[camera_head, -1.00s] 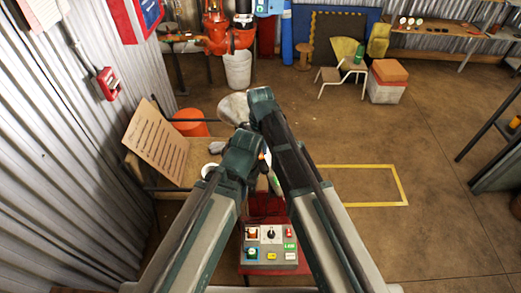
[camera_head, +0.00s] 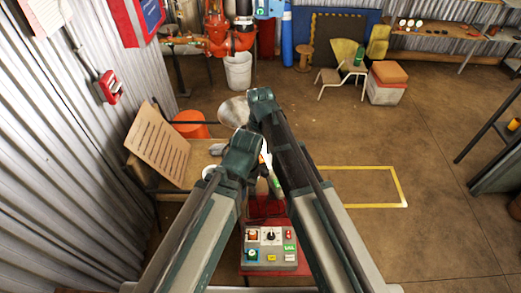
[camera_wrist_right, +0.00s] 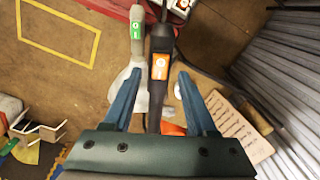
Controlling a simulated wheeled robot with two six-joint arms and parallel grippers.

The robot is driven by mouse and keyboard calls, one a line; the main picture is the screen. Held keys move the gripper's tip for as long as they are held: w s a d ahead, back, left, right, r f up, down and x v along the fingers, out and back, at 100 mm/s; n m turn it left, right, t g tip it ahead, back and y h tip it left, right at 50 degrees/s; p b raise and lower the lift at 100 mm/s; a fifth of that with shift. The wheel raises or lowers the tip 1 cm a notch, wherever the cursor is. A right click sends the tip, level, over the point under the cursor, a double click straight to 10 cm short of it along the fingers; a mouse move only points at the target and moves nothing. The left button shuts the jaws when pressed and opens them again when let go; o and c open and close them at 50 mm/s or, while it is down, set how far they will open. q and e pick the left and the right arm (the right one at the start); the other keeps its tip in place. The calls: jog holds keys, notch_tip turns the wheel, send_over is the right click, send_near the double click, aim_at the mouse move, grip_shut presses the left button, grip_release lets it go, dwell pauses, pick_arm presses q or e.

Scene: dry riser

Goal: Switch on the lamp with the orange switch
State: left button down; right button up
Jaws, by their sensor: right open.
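A dark lamp handle with an orange switch patch (camera_wrist_right: 160,67) runs up the middle of the right wrist view. My right gripper (camera_wrist_right: 161,75) is open, its two blue fingers on either side of this handle with gaps visible. Just left of it lies a second, pale handle with a green patch (camera_wrist_right: 136,32). A whitish, blurry shape beside the left finger cannot be told clearly. In the head view my two arms cover most of this spot; the green-patched handle (camera_head: 273,184) shows between them. My left gripper is hidden.
A control box (camera_head: 270,248) with knobs and buttons stands low between my arms. Corrugated wall is on the left; open floor lies right, with a yellow outline (camera_head: 375,167).

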aim_at(261, 158)
notch_tip(261, 158, up, 12)
jog(key=p, duration=1.1)
jog(key=shift+f, duration=0.1)
jog(key=s+d+f+b, duration=0.2)
jog(key=s+d, duration=0.1)
jog(key=s, duration=0.5)
jog(key=s+d+f+h+b, duration=0.1)
jog(key=s+d+f+b, duration=0.1)
jog(key=s, duration=0.7)
jog(key=shift+s+d, duration=0.15)
jog(key=shift+d, duration=0.65)
jog(key=shift+s+f, duration=0.1)
dwell(2.1)
